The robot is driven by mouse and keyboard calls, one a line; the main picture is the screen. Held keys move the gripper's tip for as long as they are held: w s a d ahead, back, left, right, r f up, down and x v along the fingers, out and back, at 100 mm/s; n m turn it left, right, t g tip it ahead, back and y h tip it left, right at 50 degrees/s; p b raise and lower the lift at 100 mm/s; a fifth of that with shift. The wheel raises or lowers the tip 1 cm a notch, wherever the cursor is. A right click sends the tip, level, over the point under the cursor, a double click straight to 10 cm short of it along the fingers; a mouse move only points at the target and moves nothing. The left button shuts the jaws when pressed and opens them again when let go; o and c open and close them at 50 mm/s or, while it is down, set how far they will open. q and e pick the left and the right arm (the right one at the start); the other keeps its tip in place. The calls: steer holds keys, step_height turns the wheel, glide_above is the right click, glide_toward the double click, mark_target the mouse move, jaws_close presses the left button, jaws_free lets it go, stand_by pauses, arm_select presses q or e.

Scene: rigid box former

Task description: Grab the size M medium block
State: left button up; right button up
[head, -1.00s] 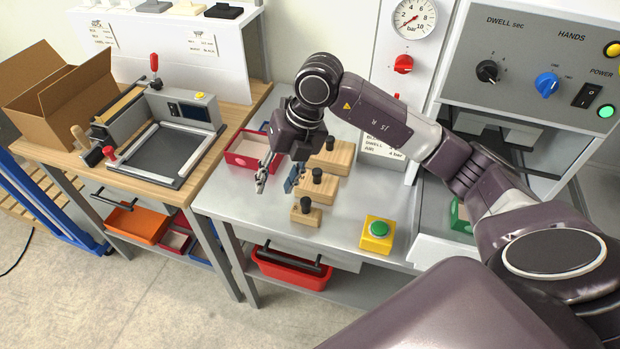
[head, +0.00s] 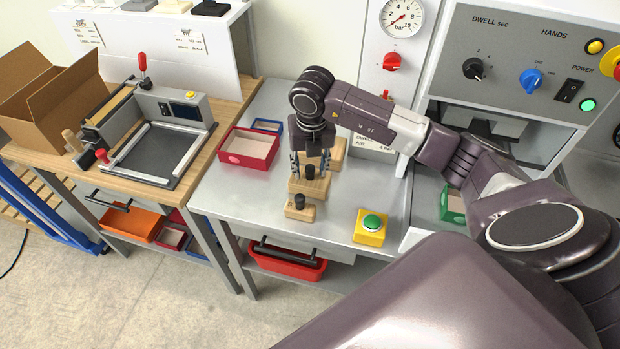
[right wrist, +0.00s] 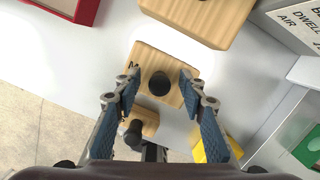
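The medium block (head: 318,190) is wooden with a black knob and sits on the grey metal table, the middle one of three blocks. In the right wrist view the block (right wrist: 150,60) carries a partly hidden letter that looks like M. My right gripper (head: 309,170) is open over it, pointing down. In the right wrist view the blue finger pads of my right gripper (right wrist: 160,78) stand apart on either side of the black knob, with a gap at each side. I cannot tell how far the fingertips are above the block top. My left gripper is not in view.
The small block (head: 298,214) stands just in front and the large block (head: 337,153) just behind. A red box (head: 231,159) lies to the left. A yellow box with a green button (head: 369,238) is at the front right. Clear metal lies between red box and blocks.

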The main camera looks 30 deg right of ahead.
jaws_close()
steer(key=shift+r, duration=0.1)
stand_by(0.6)
